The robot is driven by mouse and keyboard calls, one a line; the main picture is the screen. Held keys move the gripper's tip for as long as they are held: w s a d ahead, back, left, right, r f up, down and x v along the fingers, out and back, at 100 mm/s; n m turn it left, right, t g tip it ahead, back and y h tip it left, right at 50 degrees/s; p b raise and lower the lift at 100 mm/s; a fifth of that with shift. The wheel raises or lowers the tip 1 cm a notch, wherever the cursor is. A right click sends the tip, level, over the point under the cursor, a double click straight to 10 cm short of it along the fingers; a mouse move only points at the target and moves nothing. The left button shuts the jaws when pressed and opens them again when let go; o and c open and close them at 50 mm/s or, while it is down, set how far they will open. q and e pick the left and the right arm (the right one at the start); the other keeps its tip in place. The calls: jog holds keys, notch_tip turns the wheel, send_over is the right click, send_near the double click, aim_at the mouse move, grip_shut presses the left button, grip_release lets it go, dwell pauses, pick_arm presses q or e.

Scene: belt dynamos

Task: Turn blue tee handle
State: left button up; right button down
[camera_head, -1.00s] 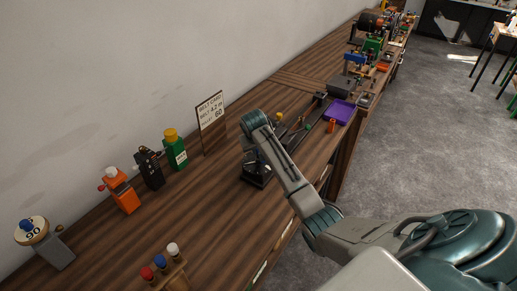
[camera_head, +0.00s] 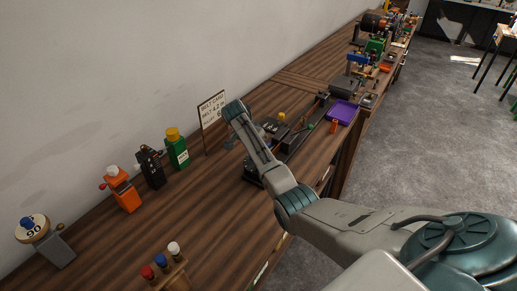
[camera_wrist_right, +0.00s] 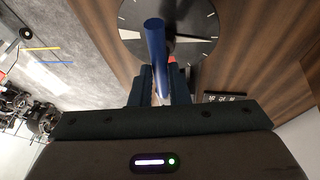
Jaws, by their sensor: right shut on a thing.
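The blue tee handle (camera_wrist_right: 154,42) shows in the right wrist view as a blue rounded bar, with its lower part between my right gripper's fingers. My right gripper (camera_wrist_right: 160,84) is shut on it. Behind the bar is a dark round dial (camera_wrist_right: 205,22) with pale marks and a pale pointer, set against brown wood. In the head view my right arm reaches over the bench and hides the handle and most of the gripper. My left gripper is in neither view.
The wooden bench (camera_head: 170,222) runs along the wall. A belt card (camera_head: 211,110) stands behind my arm. Green (camera_head: 177,150), black (camera_head: 151,168) and orange (camera_head: 123,190) devices stand to its left. A purple tray (camera_head: 343,112) lies to the right. The front-left bench top is partly clear.

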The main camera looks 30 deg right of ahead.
jog(key=m+g+b, duration=0.1)
jog(key=m, duration=0.1)
jog(key=m+b, duration=0.1)
jog(key=m, duration=0.1)
jog(key=shift+w+d+f+m+g+y, duration=0.1)
jog(key=shift+w+m+g+y, duration=0.1)
jog(key=shift+m+g+y, duration=0.15)
jog(key=m+g+b, duration=0.1)
jog(key=m, duration=0.1)
jog(key=m+g+y+b, duration=0.1)
jog(key=m+b, duration=0.1)
jog(key=m, duration=0.1)
jog(key=shift+w+d+y, duration=0.15)
jog(key=shift+y, duration=0.1)
jog(key=m, duration=0.2)
jog(key=m+y+b, duration=0.1)
jog(key=m, duration=0.1)
jog(key=shift+d+g+y, duration=0.15)
jog(key=shift+g+y, duration=0.1)
jog(key=shift+y, duration=0.05)
jog(key=shift+d+m+y+b, duration=0.1)
jog(key=shift+m+y+b, duration=0.45)
jog(key=shift+m, duration=1)
jog(key=c, duration=1.4)
grip_release()
